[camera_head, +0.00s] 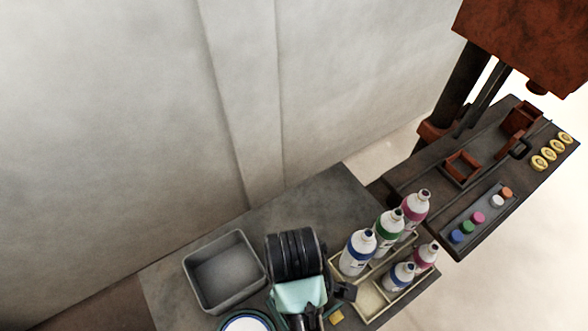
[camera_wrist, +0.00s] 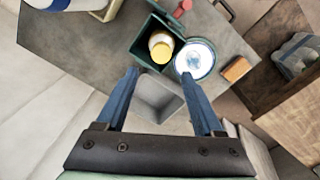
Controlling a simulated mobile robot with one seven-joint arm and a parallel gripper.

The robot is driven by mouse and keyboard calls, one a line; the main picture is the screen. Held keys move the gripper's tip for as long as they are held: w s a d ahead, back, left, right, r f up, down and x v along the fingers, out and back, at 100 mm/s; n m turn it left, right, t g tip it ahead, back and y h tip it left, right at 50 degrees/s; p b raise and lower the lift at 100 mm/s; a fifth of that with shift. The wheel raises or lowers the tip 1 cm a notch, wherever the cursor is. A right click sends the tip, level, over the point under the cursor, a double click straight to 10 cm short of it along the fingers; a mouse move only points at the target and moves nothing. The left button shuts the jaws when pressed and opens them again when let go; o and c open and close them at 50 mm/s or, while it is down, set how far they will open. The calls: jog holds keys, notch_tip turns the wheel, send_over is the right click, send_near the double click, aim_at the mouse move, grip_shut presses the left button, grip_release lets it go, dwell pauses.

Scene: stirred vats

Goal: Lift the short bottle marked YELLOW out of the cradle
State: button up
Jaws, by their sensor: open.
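A bottle with a yellow cap (camera_wrist: 160,50) and a pale body stands in a dark green open-topped box (camera_wrist: 146,46), which looks like the cradle, in the wrist view. No lettering on it can be read, and only its top shows. My gripper (camera_wrist: 160,74) is open and empty, its two blue fingers wide apart. The fingertips appear just below the box in the picture, pointing towards it; the height between them and the bottle is hard to tell. In the head view my arm hides the bottle and most of that area.
A grey tray (camera_head: 189,267) lies left of my arm. A blue-rimmed round dish (camera_wrist: 210,62) is close beside the green box, with a brown-orange block (camera_wrist: 236,69) further right. A cream crate (camera_head: 415,287) holds several bottles. Another bench with coloured caps (camera_head: 478,217) stands at the right.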

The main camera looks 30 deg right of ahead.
jog(key=shift+s+f, duration=0.3)
jog(key=shift+f, duration=0.05)
notch_tip(320, 180, down, 12)
jog(key=shift+w+d+f+p, duration=0.1)
jog(key=shift+w+f+p, duration=0.1)
jog(key=shift+p, duration=0.25)
